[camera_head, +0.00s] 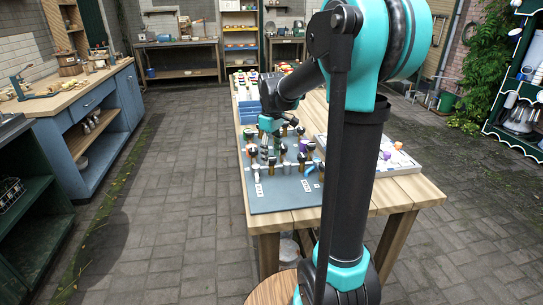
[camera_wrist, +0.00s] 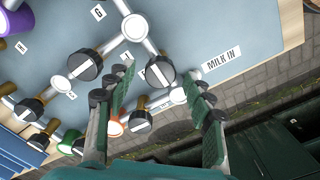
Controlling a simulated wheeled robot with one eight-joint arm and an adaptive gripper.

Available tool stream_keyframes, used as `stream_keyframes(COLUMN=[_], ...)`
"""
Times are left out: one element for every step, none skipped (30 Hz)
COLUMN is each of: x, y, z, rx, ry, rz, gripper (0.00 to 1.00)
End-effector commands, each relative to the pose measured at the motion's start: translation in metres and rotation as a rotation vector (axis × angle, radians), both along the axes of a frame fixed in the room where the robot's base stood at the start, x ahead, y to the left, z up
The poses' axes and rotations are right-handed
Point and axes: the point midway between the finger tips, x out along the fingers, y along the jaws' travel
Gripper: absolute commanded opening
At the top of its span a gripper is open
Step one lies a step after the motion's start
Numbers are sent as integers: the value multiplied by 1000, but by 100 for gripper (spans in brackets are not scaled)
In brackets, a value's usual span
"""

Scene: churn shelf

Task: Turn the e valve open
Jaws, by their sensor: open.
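A grey-blue valve board (camera_head: 284,198) lies on the wooden table, with white pipes and several black-and-white valve knobs. My gripper (camera_wrist: 160,88) is open, its two green-padded fingers apart and pointing at the board. One valve knob (camera_wrist: 160,70) shows between the fingers, near the MILK IN label (camera_wrist: 222,60); I cannot tell whether the fingers touch it. Another knob (camera_wrist: 85,65) lies left of the fingers. A small label beside the left finger is partly hidden, so I cannot tell which knob is the e valve. In the head view my gripper (camera_head: 270,127) is over the board's far left part.
Other knobs (camera_wrist: 31,108) and a purple part (camera_wrist: 14,24) crowd the board. A white tray (camera_head: 398,166) with small items stands right of the board. Blue bins (camera_head: 247,109) stand behind it. The paved floor left of the table is clear.

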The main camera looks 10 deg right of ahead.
Motion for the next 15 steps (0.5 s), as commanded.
stream_keyframes(x=[0,0,0,0,0,0,0,0,0,0,0,0,0,0,0], y=[0,0,0,0,0,0,0,0,0,0,0,0,0,0,0], z=[7,12,19,24,30,39,45,51,60,65,71,78,83,88,94], rx=[0,0,0,0,0,0,0,0,0,0,0,0,0,0,0], ry=[0,0,0,0,0,0,0,0,0,0,0,0,0,0,0], rz=[0,0,0,0,0,0,0,0,0,0,0,0,0,0,0], gripper=[53,53,53,53,53,53,53,53,53,53,53,53,53,53,53])
